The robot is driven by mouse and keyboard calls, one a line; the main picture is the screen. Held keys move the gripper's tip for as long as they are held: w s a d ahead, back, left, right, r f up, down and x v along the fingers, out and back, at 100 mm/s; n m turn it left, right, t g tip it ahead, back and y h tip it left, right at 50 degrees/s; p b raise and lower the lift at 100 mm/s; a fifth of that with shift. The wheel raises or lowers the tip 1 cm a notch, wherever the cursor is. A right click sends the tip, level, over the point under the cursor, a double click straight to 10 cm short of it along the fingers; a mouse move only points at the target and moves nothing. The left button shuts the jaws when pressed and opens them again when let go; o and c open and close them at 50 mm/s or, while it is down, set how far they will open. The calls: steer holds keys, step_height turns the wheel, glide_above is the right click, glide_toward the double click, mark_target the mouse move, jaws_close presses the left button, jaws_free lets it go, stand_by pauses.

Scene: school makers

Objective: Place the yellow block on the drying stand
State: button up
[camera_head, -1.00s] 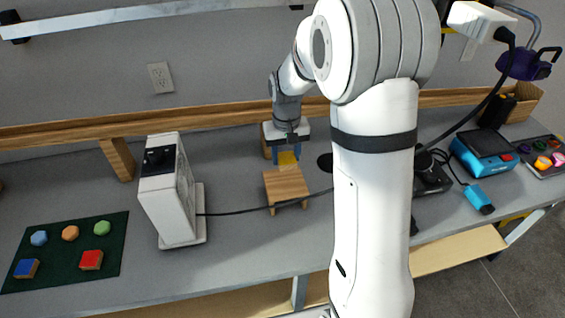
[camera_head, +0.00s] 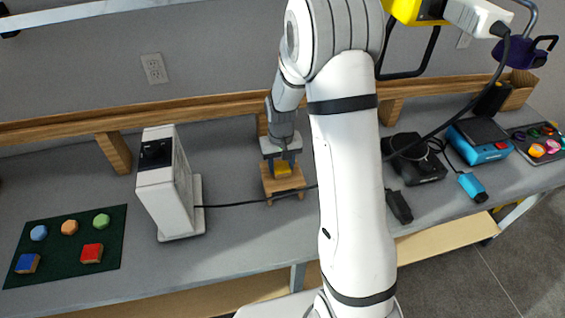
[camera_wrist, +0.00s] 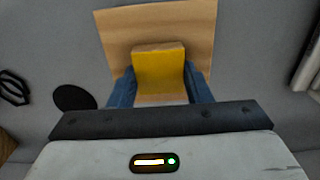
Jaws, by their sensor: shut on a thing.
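The yellow block (camera_head: 283,169) is between the blue fingers of my gripper (camera_head: 282,166), which is shut on it. The small wooden drying stand (camera_head: 289,186) is directly beneath. In the wrist view the yellow block (camera_wrist: 158,70) sits between both fingers (camera_wrist: 160,88), with the pale wooden top of the stand (camera_wrist: 115,32) behind it on several sides. The block overlaps the stand top in both views. I cannot tell whether the block touches the stand.
A white box-shaped device (camera_head: 166,190) stands left of the stand, its black cable running past the stand. A green mat (camera_head: 65,255) with coloured blocks lies far left. A dark device (camera_head: 413,160) and a blue device (camera_head: 481,142) stand to the right. Bare tabletop lies in front.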

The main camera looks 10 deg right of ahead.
mark_target(281, 166)
steer(key=shift+f, duration=0.25)
steer(key=o, duration=1)
steer(key=shift+r, duration=0.1)
steer(key=shift+c, duration=0.2)
step_height(281, 166, up, 12)
steer(key=b, duration=0.1)
steer(key=s+r+t, duration=0.1)
steer(key=s+r, duration=0.3)
steer(key=s, duration=0.7)
steer(key=s+r+t, duration=0.2)
steer(key=s+r, duration=0.2)
steer(key=s, duration=0.8)
steer(key=shift+d+r, duration=0.2)
steer(key=shift+r, duration=0.2)
